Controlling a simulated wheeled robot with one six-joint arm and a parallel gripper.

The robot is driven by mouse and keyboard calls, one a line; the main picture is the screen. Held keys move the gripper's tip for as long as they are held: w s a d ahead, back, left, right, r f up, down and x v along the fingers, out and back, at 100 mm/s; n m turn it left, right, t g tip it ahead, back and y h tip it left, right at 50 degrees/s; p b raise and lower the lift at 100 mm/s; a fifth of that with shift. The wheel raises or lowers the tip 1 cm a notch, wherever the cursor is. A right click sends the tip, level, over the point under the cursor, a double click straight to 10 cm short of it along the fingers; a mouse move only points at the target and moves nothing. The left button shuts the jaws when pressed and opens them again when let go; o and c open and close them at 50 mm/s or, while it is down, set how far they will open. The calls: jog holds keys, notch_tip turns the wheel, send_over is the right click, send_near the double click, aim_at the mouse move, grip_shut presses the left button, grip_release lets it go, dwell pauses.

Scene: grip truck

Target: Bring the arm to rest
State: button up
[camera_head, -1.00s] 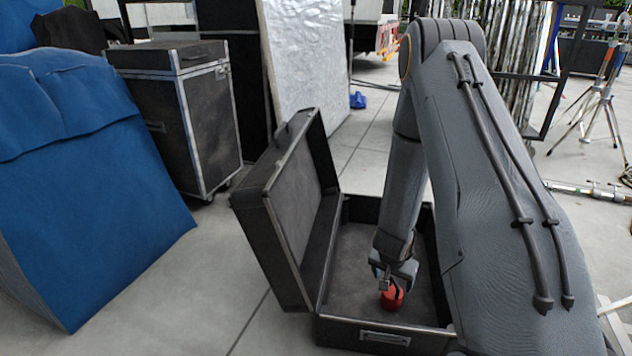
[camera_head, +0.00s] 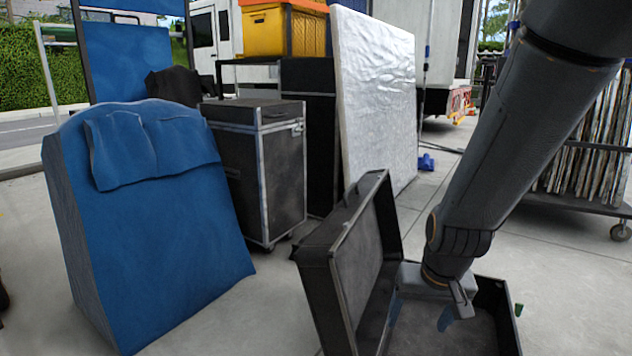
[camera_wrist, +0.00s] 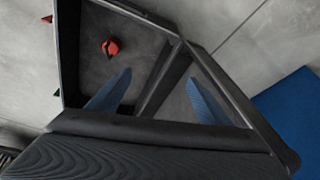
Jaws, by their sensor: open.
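My gripper (camera_head: 421,314) is open and empty, with its two blue fingers spread, above the open black case (camera_head: 331,296). The wrist view shows the spread fingers (camera_wrist: 158,97) over the case, with its wall (camera_wrist: 70,60) close by. A small red object (camera_wrist: 111,47) lies on the case floor, apart from the fingers. The red object does not show in the head view. My arm reaches down from the upper right in the head view.
The case lid (camera_head: 350,270) stands open left of my gripper. A blue padded block (camera_head: 170,240) and a black flight case (camera_head: 270,180) stand to the left. A silvery panel (camera_head: 375,100) stands behind. A loaded rack (camera_head: 590,150) stands at the right. Grey paving is free beside the case.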

jog(key=s+a+r+n+g+y+p, duration=0.1)
jog(key=s+a+r+n, duration=0.2)
jog(key=s+a+r, duration=0.3)
jog(key=s+a+r+n+g, duration=0.1)
jog(key=s+a+r+n, duration=0.15)
jog(key=s+a, duration=0.6)
jog(key=s+a+r+n+g+y+p, duration=0.1)
jog(key=s+a+r+n, duration=0.2)
jog(key=s+a+r, duration=0.35)
jog(key=d+r+m+p, duration=0.2)
jog(key=d+r+p, duration=0.4)
jog(key=r+p, duration=0.3)
jog(key=d+r+m+h+p, duration=0.1)
jog(key=d+r+p, duration=0.6)
jog(key=p, duration=0.9)
jog(key=d+r+m+h+p, duration=0.1)
jog(key=d+r+m+p, duration=0.3)
jog(key=r+p, duration=0.7)
jog(key=shift+s+d+r+p, duration=0.45)
jog(key=shift+d+p, duration=0.6)
jog(key=shift+d, duration=0.2)
jog(key=shift+f, duration=0.1)
